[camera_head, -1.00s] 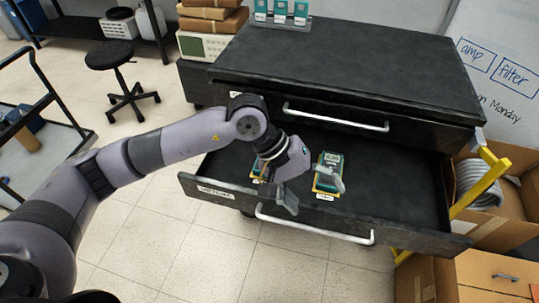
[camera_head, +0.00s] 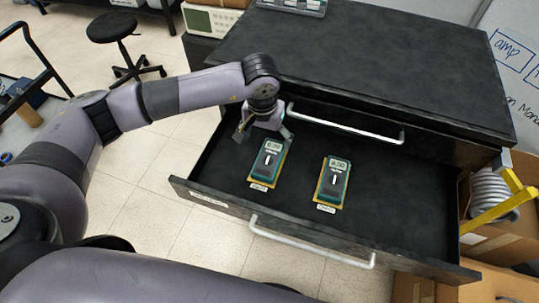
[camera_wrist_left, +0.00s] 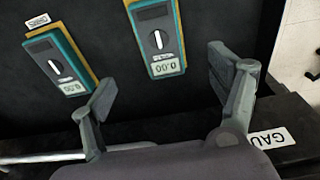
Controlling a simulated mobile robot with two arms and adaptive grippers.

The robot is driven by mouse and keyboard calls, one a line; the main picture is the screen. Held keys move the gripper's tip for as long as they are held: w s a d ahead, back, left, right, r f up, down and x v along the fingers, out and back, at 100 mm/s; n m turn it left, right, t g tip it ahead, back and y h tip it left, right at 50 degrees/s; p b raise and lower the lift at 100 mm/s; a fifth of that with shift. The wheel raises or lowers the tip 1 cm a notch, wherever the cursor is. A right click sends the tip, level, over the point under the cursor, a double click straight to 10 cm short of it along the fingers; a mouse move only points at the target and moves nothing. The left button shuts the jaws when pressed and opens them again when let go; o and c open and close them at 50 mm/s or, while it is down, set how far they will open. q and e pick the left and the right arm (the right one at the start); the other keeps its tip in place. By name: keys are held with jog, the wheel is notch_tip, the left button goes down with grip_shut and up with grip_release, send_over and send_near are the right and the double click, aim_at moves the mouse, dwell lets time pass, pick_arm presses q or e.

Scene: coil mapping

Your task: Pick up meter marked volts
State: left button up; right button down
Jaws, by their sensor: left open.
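Two teal meters with yellow edges lie in the open drawer (camera_head: 390,208). The left meter (camera_head: 268,161) has a small white label (camera_head: 259,187) at its front end. The right meter (camera_head: 333,182) has its own label (camera_head: 326,208). Both labels are too small to read surely. My left gripper (camera_head: 263,136) is open and empty, just behind the left meter's display end. In the left wrist view, that meter (camera_wrist_left: 157,38) lies ahead of the open fingers (camera_wrist_left: 163,78), and the other meter (camera_wrist_left: 60,62) is left of them. My right gripper is out of view.
The drawer's front handle (camera_head: 310,243) runs along the near side. The cabinet top (camera_head: 390,60) and an upper handle (camera_head: 345,125) stand behind the drawer. A box with a cable coil (camera_head: 490,195) and a yellow frame are at the right. The drawer's right half is clear.

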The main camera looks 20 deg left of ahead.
aim_at(269, 157)
pick_arm(q)
jog(key=f, duration=0.4)
jog(key=shift+w+p, duration=0.25)
jog(key=shift+p, duration=0.15)
jog(key=f, duration=0.3)
jog(key=shift+w, duration=0.25)
jog(key=shift+f+p, duration=0.15)
jog(key=shift+p, duration=0.2)
jog(key=shift+w+f, duration=0.15)
jog(key=shift+f, duration=0.2)
jog(key=f, duration=0.1)
jog(key=f+p, duration=0.1)
jog(key=f, duration=0.1)
jog(key=shift+w+f+p, duration=0.2)
jog(key=shift+w+p, duration=0.1)
jog(key=shift+w, duration=0.05)
jog(key=shift+f, duration=0.45)
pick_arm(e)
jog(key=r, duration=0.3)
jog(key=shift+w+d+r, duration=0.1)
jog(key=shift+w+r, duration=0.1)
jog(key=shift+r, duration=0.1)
pick_arm(q)
jog(key=shift+c, duration=0.6)
jog(key=shift+w, duration=0.1)
jog(key=c, duration=1.4)
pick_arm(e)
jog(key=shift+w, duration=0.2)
